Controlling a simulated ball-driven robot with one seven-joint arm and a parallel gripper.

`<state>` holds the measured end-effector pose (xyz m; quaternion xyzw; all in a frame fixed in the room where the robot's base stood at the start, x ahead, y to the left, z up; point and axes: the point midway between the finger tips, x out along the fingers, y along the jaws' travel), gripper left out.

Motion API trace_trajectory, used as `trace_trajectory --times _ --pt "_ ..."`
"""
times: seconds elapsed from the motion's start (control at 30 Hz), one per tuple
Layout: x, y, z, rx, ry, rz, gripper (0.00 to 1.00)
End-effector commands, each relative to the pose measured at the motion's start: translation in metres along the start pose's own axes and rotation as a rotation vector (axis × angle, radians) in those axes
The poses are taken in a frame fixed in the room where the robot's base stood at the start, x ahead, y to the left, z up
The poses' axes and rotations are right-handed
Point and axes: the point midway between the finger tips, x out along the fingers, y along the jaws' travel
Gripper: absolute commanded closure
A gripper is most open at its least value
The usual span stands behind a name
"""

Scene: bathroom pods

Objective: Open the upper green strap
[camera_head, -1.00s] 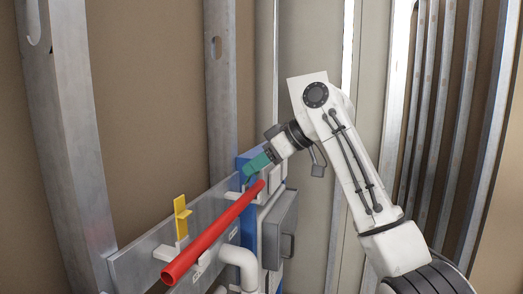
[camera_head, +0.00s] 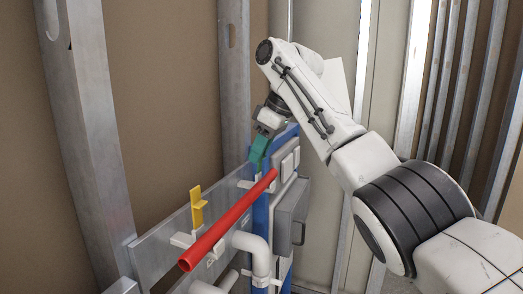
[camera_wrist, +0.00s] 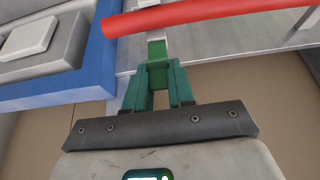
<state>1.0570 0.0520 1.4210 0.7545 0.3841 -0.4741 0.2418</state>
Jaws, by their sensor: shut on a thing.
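The upper green strap (camera_wrist: 157,50) shows in the wrist view as a narrow green piece beside the red pipe (camera_wrist: 215,14). My gripper (camera_wrist: 159,70) has teal fingers, and they are closed on the strap's near part. In the head view my gripper (camera_head: 259,158) points down at the upper end of the red pipe (camera_head: 228,222), close to the blue frame. The strap is mostly hidden behind the fingers there, and I cannot tell exactly how far it is lifted.
A metal cross plate (camera_head: 160,246) runs behind the pipe. The blue frame (camera_head: 261,214) carries a grey box (camera_head: 290,218). White pipes bend below. Metal studs stand around.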

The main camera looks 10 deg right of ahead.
Motion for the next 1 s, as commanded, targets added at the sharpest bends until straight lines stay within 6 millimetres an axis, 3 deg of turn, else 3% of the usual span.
trace_trajectory --times 0.5,0.53,0.6,0.77,1.0 --pt "0.0019 -0.0003 -0.0007 -0.001 -0.008 -0.001 1.00" --pt "0.0019 -0.0003 -0.0007 -0.001 -0.008 -0.001 0.74" --pt "0.0018 -0.0003 -0.0007 -0.001 -0.009 -0.001 0.67" --pt "0.0013 -0.0002 -0.0006 -0.001 -0.009 -0.001 0.52" --pt "0.0004 -0.0001 -0.0006 0.000 -0.009 -0.001 0.51"
